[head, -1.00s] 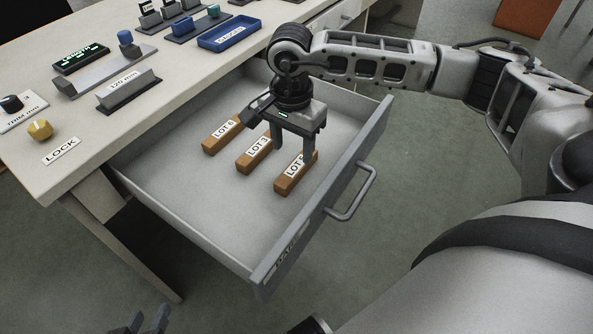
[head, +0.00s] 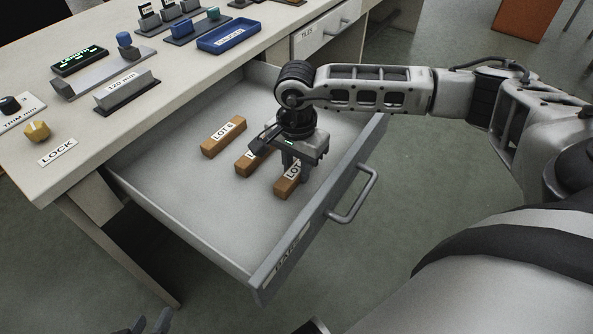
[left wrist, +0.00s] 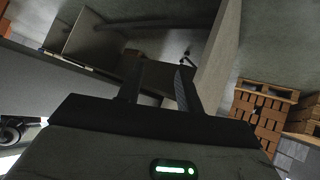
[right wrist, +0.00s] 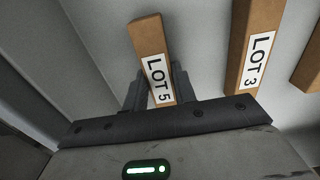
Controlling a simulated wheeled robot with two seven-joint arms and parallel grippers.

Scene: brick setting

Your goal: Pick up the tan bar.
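Three tan-brown bars with white labels lie in the open drawer (head: 190,190). They are the LOT 6 bar (head: 210,148), the LOT 3 bar (head: 243,167) and the LOT 5 bar (head: 284,190), which is nearest the drawer front. My right gripper (head: 296,172) points down over the LOT 5 bar and partly hides it. In the right wrist view the fingers (right wrist: 160,88) press close on both sides of the LOT 5 bar (right wrist: 147,35), beside its label. My left gripper (head: 142,325) is at the bottom edge of the head view; its fingers (left wrist: 158,82) are apart and empty.
The drawer front with its handle (head: 352,197) stands close beside the right gripper. The LOT 3 bar (right wrist: 258,35) lies a small gap away. The desk top (head: 80,115) holds a blue tray (head: 229,36), a 120 mm block and knobs. The drawer's near-left floor is clear.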

